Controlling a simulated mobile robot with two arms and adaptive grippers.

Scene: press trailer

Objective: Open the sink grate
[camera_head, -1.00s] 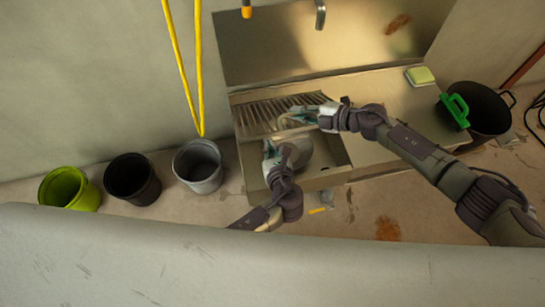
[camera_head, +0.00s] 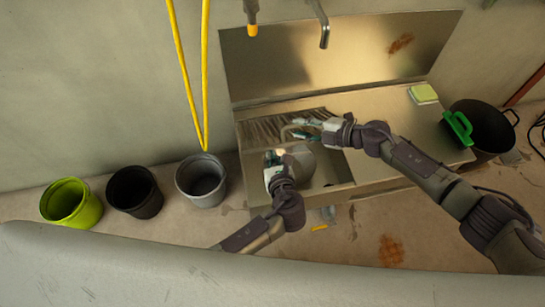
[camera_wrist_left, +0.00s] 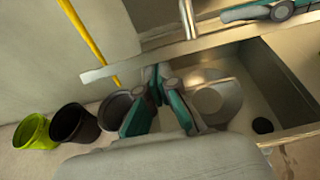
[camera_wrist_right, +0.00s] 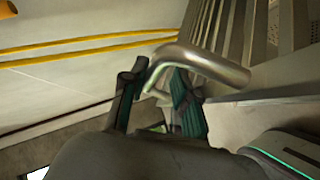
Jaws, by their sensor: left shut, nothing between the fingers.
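The sink grate (camera_head: 272,130) is a slatted metal panel at the back of the sink basin (camera_head: 335,172). Its slats also show in the right wrist view (camera_wrist_right: 238,28). In the head view my right gripper (camera_head: 303,129) is over the grate's front part. My left gripper (camera_head: 272,158) is shut and empty over the left of the basin, also seen in the left wrist view (camera_wrist_left: 158,78).
A round metal vessel (camera_wrist_left: 212,98) sits in the basin near a dark drain (camera_wrist_left: 262,126). Grey (camera_head: 201,182), black (camera_head: 135,193) and green (camera_head: 70,203) buckets stand at left. A yellow hose (camera_head: 189,80) hangs behind. A sponge (camera_head: 423,94) lies on the counter; a black pot (camera_head: 488,122) is at right.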

